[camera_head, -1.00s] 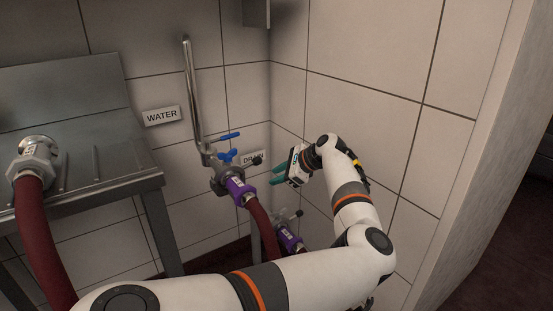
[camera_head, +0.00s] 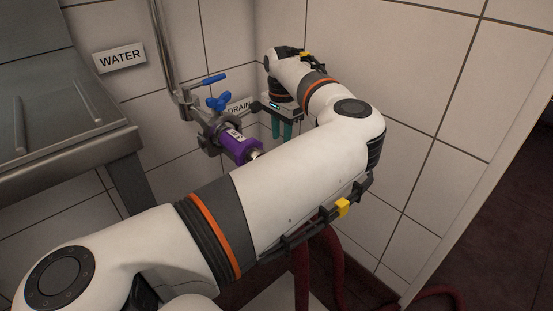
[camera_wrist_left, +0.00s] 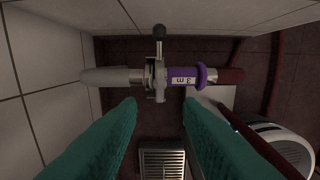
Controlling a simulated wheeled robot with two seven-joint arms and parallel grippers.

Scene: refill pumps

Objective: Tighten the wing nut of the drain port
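The drain port lies below my left gripper in the left wrist view: a pale pipe (camera_wrist_left: 108,77), a metal clamp (camera_wrist_left: 156,80) and a purple coupling (camera_wrist_left: 187,76) in one line. A black ball knob on a stem (camera_wrist_left: 159,33) sticks out of the clamp. I cannot make out clearly which part is the wing nut. My left gripper (camera_head: 281,128) points down near the DRAIN sign (camera_head: 239,107). Its teal fingers are apart and empty, and in the left wrist view (camera_wrist_left: 159,103) their tips appear just beyond the clamp's edge, not touching it. My arm hides the port in the head view. My right gripper is not in view.
The water port (camera_head: 213,128), with blue handles and a purple coupling (camera_head: 238,148), stands left of my gripper under the WATER sign (camera_head: 120,58). A metal counter (camera_head: 70,165) is at left. Tiled walls close in the corner. Red hoses (camera_head: 335,265) hang below my arm.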

